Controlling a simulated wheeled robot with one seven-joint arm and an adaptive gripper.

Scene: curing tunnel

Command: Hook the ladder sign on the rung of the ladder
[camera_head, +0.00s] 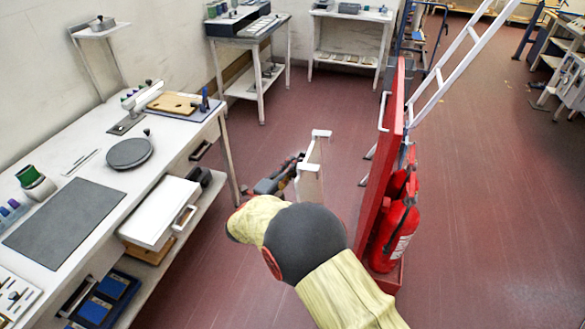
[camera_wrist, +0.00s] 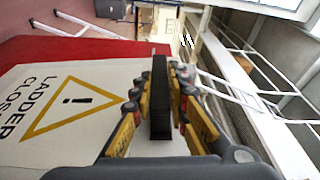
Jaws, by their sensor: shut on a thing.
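The ladder sign (camera_wrist: 95,105) is a white board with a yellow warning triangle and the words "LADDER CLOS…", the rest cut off. My gripper (camera_wrist: 160,88) is shut on it, with a dark strip between the yellow-and-black fingers. In the head view the sign (camera_head: 309,180) shows nearly edge-on, held in the air beyond my arm, with a white hook-like piece (camera_head: 321,134) at its top. My gripper (camera_head: 280,179) is partly hidden by my arm there. The white ladder (camera_head: 440,84) leans behind the red panel, to the right of and apart from the sign.
A tall red panel (camera_head: 386,165) with a white handle and red fire extinguishers (camera_head: 398,225) stands between my arm and the ladder. A workbench (camera_head: 165,140) with tools runs along the left. Open red floor (camera_head: 280,125) lies beyond the sign.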

